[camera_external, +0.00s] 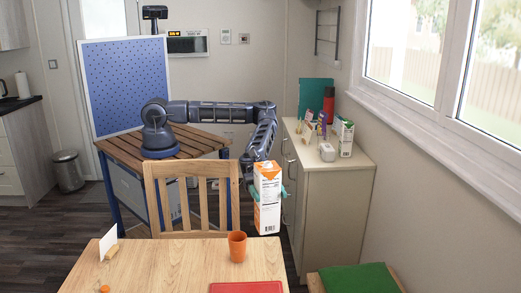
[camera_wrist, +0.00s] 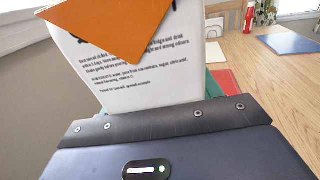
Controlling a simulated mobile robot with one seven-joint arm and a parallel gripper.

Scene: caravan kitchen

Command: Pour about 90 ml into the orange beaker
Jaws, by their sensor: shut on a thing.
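The orange beaker (camera_external: 237,246) stands upright near the far edge of the wooden table in the external view. Its contents cannot be made out. A white and orange carton (camera_external: 267,215) is in my gripper (camera_external: 269,192), whose teal fingers are shut around its sides. The carton is roughly upright, up and to the right of the beaker in the picture, apart from it. In the wrist view the carton (camera_wrist: 130,70) fills the upper left, with printed text and an orange patch. I cannot make out the beaker in the wrist view. No stream of liquid shows.
The wooden table (camera_external: 170,262) also bears a red flat item (camera_external: 246,287), a white card (camera_external: 108,242) and small orange pieces at left. A wooden chair (camera_external: 190,170) stands at its far side. A cabinet (camera_external: 330,185) with several items is at right.

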